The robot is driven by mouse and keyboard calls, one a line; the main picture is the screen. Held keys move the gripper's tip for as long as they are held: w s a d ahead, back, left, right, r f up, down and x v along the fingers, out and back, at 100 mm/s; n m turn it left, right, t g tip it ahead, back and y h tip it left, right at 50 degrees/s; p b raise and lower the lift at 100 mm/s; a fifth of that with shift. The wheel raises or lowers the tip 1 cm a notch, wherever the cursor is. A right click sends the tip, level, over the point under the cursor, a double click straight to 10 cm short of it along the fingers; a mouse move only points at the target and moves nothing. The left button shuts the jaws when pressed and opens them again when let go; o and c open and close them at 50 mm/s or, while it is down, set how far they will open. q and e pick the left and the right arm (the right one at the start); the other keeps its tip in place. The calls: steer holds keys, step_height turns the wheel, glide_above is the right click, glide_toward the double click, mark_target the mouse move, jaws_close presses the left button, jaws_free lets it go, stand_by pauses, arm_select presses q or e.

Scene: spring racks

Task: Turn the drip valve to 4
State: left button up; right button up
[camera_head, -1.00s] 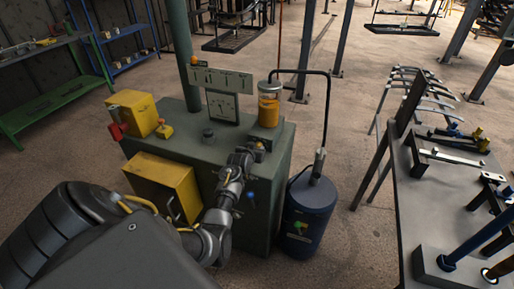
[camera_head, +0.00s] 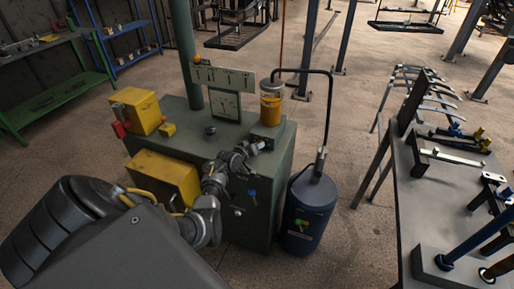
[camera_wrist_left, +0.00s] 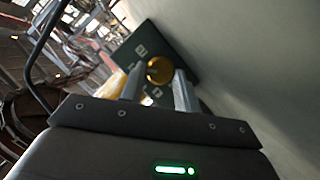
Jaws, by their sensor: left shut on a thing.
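The drip valve shows in the left wrist view as a round brass knob (camera_wrist_left: 159,70) in front of a dark plate (camera_wrist_left: 168,38) with small pale number labels. I cannot read the valve's setting. My left gripper (camera_wrist_left: 159,88) has its two fingers on either side of the knob, shut on it. In the head view my left gripper (camera_head: 262,146) is at the front right top edge of the green cabinet (camera_head: 225,142), just below the jar of yellow oil (camera_head: 271,108). There the knob is hidden or too small to tell. My right gripper is not in view.
Yellow boxes (camera_head: 166,176) sit at the cabinet's left and front. A gauge panel (camera_head: 224,105) stands at its back. A dark blue drum (camera_head: 307,212) with a bent hose stands right of the cabinet. A grey workbench (camera_head: 430,195) with parts is farther right. The floor between is clear.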

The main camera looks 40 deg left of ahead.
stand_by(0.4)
arm_select(q)
steer(key=o, duration=1)
steer(key=shift+c, duration=0.2)
steer(key=v, duration=1)
steer(key=shift+s+r, duration=0.1)
steer(key=shift+s, duration=0.3)
steer(key=shift+d, duration=0.1)
